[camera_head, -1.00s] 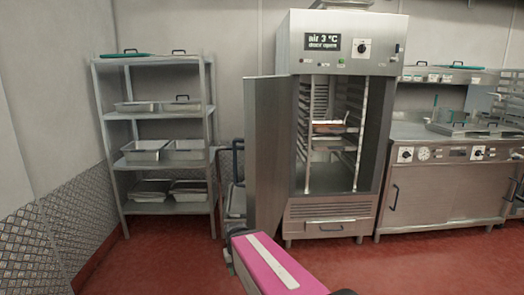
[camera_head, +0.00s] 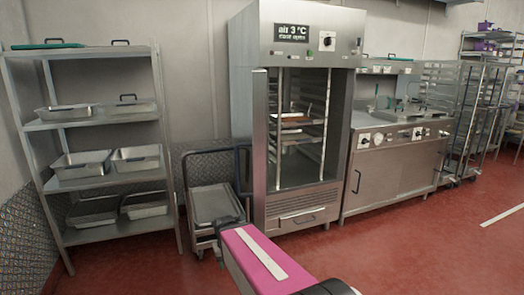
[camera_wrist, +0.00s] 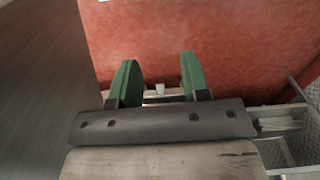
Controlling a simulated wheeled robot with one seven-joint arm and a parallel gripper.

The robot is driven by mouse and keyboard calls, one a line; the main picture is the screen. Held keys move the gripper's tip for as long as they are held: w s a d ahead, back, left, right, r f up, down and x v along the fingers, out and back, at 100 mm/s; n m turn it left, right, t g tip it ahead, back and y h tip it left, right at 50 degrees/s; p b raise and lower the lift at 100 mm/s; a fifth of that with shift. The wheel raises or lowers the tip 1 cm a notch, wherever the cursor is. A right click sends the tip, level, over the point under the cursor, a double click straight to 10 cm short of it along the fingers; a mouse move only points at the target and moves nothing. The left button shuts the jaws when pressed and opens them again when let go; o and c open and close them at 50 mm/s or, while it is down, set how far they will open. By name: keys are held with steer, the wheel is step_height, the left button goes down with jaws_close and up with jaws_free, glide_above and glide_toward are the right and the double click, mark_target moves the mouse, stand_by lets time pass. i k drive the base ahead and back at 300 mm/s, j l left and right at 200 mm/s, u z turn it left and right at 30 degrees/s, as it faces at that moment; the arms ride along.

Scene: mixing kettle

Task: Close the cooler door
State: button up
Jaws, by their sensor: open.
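The cooler (camera_head: 307,110) is a tall steel cabinet with a lit display that reads 3 °C and appears to say door open. Its door (camera_head: 260,150) stands open at the left side and shows as a narrow upright strip, nearly edge-on. Wire racks and a tray with food (camera_head: 290,119) show inside. My gripper (camera_wrist: 160,75) has two green fingers spread apart with nothing between them, over red floor.
A trolley (camera_head: 213,203) stands just left of the cooler. A steel shelf with pans (camera_head: 100,180) is farther left. Red floor (camera_head: 420,240) is open at the front right.

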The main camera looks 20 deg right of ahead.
mark_target(259, 76)
steer(key=i+j+z, duration=0.15)
steer(key=j+z, duration=0.85)
steer(key=j, duration=0.25)
steer(key=j+z, duration=0.45)
steer(key=j, duration=0.2)
steer(key=l+u, duration=0.35)
steer(key=l, duration=0.2)
steer(key=k+l+u, duration=0.2)
steer(key=l+u, duration=0.15)
steer(key=l, duration=0.2)
steer(key=k+l+u, duration=0.15)
steer(key=k+l, duration=0.6)
steer(key=l, duration=0.5)
